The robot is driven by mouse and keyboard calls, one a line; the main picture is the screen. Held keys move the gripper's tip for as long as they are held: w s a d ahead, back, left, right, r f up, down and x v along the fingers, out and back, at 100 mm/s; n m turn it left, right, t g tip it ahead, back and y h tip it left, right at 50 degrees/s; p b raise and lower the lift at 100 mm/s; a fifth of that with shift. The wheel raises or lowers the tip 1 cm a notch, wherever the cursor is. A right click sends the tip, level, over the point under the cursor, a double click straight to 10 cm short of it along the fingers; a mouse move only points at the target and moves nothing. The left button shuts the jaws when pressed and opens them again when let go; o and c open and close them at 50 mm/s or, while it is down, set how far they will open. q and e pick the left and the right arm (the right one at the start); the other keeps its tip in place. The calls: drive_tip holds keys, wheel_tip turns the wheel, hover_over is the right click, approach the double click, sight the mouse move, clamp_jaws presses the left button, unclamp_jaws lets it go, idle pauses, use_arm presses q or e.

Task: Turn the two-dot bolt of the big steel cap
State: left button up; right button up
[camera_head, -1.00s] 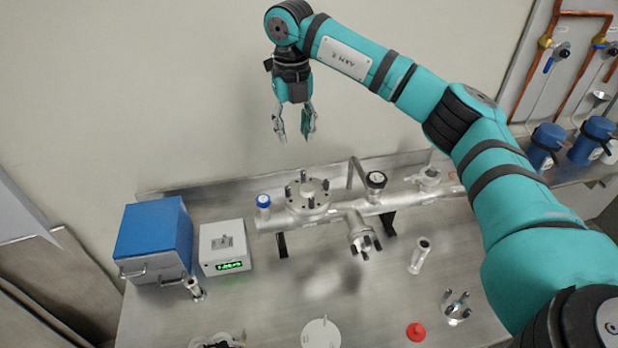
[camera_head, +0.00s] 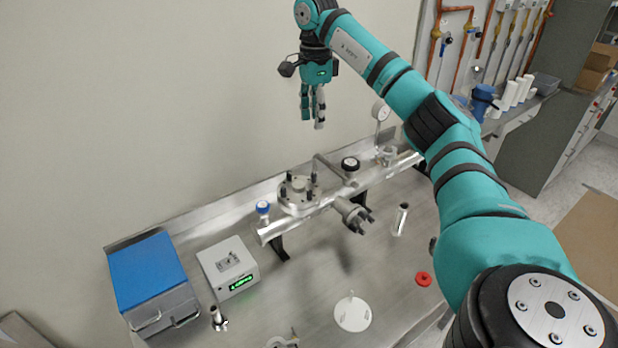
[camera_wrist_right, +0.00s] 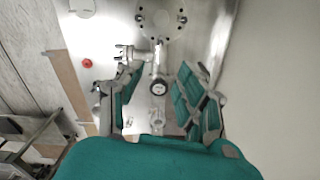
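The big steel cap (camera_head: 299,190) is a round flange with several dark bolts standing up on it, on top of the steel pipe (camera_head: 330,204) on the bench. In the right wrist view the cap (camera_wrist_right: 162,17) shows at the top edge, partly cut off. The dots on its bolts are too small to tell apart. My right gripper (camera_head: 313,118) points down, high above the pipe and apart from the cap. In the right wrist view its fingers (camera_wrist_right: 158,68) are spread with nothing between them. My left gripper is in no view.
A black knob (camera_head: 350,164) and a smaller bolted side flange (camera_head: 353,214) sit near the cap. A blue-capped port (camera_head: 263,208) is left of it. A grey box (camera_head: 228,265) and a blue box (camera_head: 148,270) stand left. A white disc (camera_head: 352,313) and red cap (camera_head: 423,279) lie in front.

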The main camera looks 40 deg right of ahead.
drive_tip(key=b, duration=0.2)
hover_over(314, 173)
wheel_tip(314, 173, down, 5)
wheel_tip(314, 173, down, 12)
drive_tip(key=p, duration=0.2)
drive_tip(key=shift+a+p, duration=0.1)
drive_tip(key=shift+p, duration=0.2)
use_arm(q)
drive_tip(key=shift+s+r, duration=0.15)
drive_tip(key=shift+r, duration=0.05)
use_arm(e)
drive_tip(key=shift+s, duration=0.1)
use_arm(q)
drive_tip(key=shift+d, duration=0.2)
use_arm(e)
clamp_jaws()
